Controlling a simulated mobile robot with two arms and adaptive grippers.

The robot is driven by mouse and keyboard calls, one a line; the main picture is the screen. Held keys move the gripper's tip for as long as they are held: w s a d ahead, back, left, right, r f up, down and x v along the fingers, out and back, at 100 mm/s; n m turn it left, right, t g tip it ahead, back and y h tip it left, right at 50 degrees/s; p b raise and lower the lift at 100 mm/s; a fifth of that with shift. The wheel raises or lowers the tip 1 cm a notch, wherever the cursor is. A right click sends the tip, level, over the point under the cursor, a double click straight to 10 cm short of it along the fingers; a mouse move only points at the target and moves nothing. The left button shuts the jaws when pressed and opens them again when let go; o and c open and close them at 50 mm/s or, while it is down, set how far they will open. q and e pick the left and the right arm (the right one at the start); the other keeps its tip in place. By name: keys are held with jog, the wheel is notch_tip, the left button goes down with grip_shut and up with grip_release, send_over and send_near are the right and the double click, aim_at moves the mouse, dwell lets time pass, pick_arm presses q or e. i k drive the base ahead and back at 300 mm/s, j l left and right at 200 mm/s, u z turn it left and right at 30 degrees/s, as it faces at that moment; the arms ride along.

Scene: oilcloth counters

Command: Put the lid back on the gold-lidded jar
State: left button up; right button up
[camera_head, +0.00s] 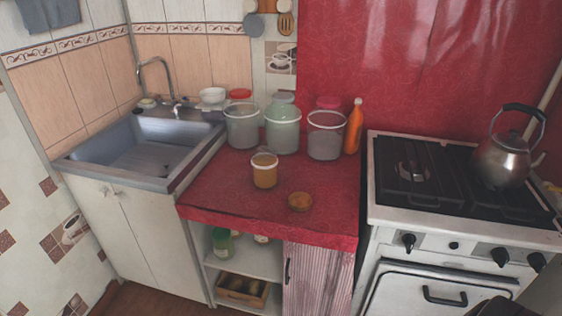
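A small jar (264,175) with amber contents stands upright on the red oilcloth counter (235,194), left of the counter's middle. Its pale rim shows at the top and no lid sits on it. A round gold-brown lid (300,202) lies on the oilcloth to the right of the jar and nearer the front edge, apart from it. Neither of my grippers can be made out. A dark shape (497,306) is cut off at the bottom right edge, and I cannot tell what it is.
Several larger jars (242,128) and an orange bottle (354,128) stand behind the small jar. A sink (180,120) is on the left. A stove (395,205) with a kettle (501,161) is on the right. The oilcloth around the lid is clear.

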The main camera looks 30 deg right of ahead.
aim_at(265, 160)
jog(key=z, duration=1.25)
